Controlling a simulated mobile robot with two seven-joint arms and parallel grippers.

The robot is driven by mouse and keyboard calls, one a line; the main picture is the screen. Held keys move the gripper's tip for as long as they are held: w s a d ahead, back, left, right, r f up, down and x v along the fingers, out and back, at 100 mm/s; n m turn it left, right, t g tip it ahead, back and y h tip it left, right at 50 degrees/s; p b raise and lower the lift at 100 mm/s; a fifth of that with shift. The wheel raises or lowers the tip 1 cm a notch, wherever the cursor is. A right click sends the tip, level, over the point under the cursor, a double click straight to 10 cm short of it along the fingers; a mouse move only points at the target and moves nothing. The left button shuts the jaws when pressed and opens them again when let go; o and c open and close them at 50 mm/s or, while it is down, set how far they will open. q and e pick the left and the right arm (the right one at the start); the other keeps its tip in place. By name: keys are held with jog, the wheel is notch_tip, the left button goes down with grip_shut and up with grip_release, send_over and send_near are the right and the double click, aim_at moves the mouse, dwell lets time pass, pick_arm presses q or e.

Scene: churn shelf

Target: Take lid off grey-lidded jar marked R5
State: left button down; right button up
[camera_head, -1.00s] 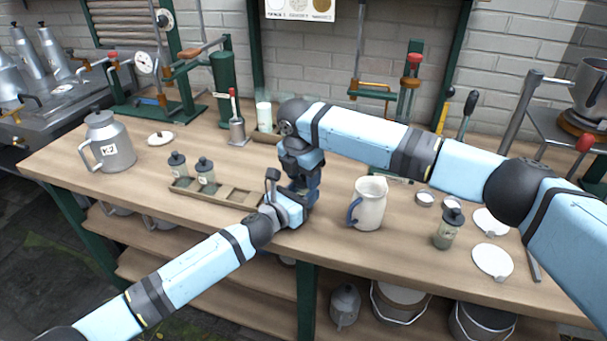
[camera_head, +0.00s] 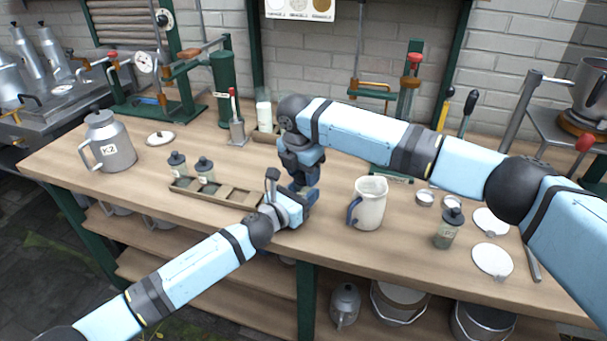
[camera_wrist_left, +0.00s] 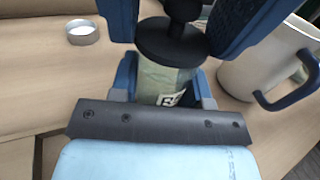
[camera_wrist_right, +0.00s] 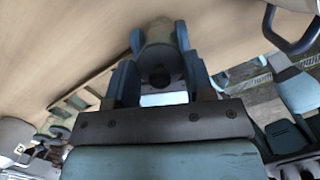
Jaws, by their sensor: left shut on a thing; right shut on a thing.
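The jar (camera_wrist_left: 165,78) has a pale greenish body and a dark grey lid (camera_wrist_left: 165,42) with a knob. It is upright between the fingers of my left gripper (camera_wrist_left: 163,88), which is shut on its body. Its label is partly hidden; an R can be made out. My right gripper (camera_wrist_right: 160,60) comes from above and is shut at the dark lid, which looks seated on the jar. In the head view my left gripper (camera_head: 288,208) and right gripper (camera_head: 302,182) meet over the table's front part and hide the jar.
A wooden tray (camera_head: 228,195) holds two dark-lidded jars (camera_head: 205,170) left of my grippers. A white pitcher (camera_head: 369,205) with a blue handle stands close on the right. Another dark-lidded jar (camera_head: 448,230) and white discs (camera_head: 492,259) lie farther right. A K2 can (camera_head: 110,145) stands far left.

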jog(key=shift+r, duration=0.65)
jog(key=shift+r, duration=2.05)
pick_arm(q)
jog(key=c, duration=0.5)
grip_release()
jog(key=shift+s, duration=0.1)
